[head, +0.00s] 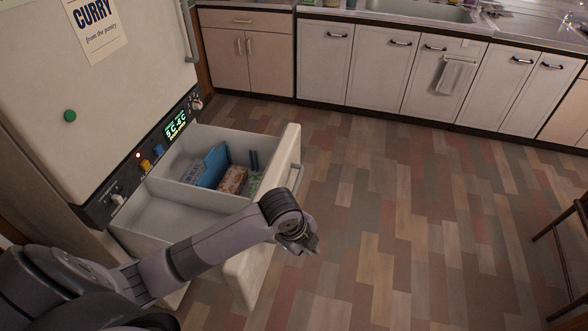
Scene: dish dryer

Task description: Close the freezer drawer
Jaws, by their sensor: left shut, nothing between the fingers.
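The freezer drawer (289,147) is pulled out from the bottom of the white fridge-freezer (120,110) at the left. Its front panel has a metal handle (297,178) on the outer face. A divider splits the drawer; the far compartment holds several packages, and the near one looks empty where visible. My left arm reaches across the near part of the drawer and hides some of its front. My left gripper (309,246) is shut and empty, just outside the front panel and nearer than the handle. I cannot tell whether it touches the panel. My right gripper is not in view.
White cabinets and a sink counter (390,20) run along the back. A towel (455,77) hangs on one cabinet door. A dark wooden chair (565,240) stands at the right edge. The wooden floor (400,200) between is clear.

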